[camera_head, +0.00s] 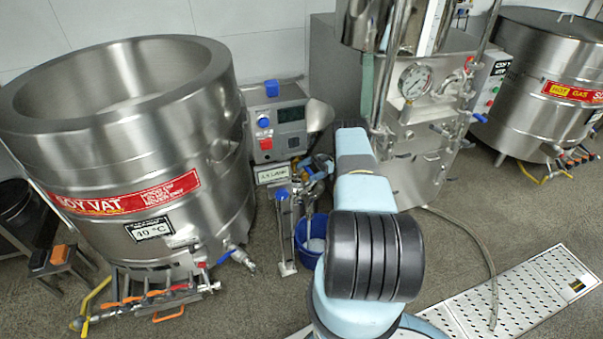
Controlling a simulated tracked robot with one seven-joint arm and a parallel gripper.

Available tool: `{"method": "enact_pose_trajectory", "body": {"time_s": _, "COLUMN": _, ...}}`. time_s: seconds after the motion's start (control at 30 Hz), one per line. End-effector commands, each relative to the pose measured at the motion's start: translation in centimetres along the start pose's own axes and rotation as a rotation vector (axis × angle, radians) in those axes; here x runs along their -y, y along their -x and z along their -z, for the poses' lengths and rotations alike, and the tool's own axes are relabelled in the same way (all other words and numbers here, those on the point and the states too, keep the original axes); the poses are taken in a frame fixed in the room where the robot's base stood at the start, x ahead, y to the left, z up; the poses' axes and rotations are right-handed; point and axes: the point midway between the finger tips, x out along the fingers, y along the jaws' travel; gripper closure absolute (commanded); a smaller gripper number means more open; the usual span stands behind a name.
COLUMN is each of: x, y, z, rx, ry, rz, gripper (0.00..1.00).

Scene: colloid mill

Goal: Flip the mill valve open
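The colloid mill (278,122) is a grey box with a blue knob on top, a small display and blue and red buttons. It stands between the two big steel vessels. Small blue and metal parts (316,168) cluster low at its right side, by a white label. The mill valve seems to be among them, but its handle position is too small to tell. My light-blue arm reaches up the middle of the view and ends close to this cluster. My gripper cannot be made out clearly there, nor whether it is open or touching the valve.
A blue bucket (313,243) stands on the floor below the mill. The soy vat (120,150) fills the left, with pipes and valves at its foot. A steel machine with a gauge (414,80) stands right of my arm. A hose and perforated floor plates (520,295) lie at right.

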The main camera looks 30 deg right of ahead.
Motion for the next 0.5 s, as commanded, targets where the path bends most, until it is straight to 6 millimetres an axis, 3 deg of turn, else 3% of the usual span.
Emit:
{"method": "enact_pose_trajectory", "body": {"time_s": 0.17, "x": -0.1, "y": 0.1, "z": 0.7, "rx": 0.000, "ry": -0.001, "rz": -0.001, "gripper": 0.02}}
{"method": "enact_pose_trajectory", "body": {"time_s": 0.37, "x": -0.7, "y": 0.0, "z": 3.3, "rx": 0.001, "ry": 0.001, "rz": 0.000, "gripper": 0.02}}
{"method": "enact_pose_trajectory", "body": {"time_s": 0.5, "x": 0.3, "y": -0.5, "z": 4.3, "rx": 0.001, "ry": -0.001, "rz": 0.001, "gripper": 0.02}}
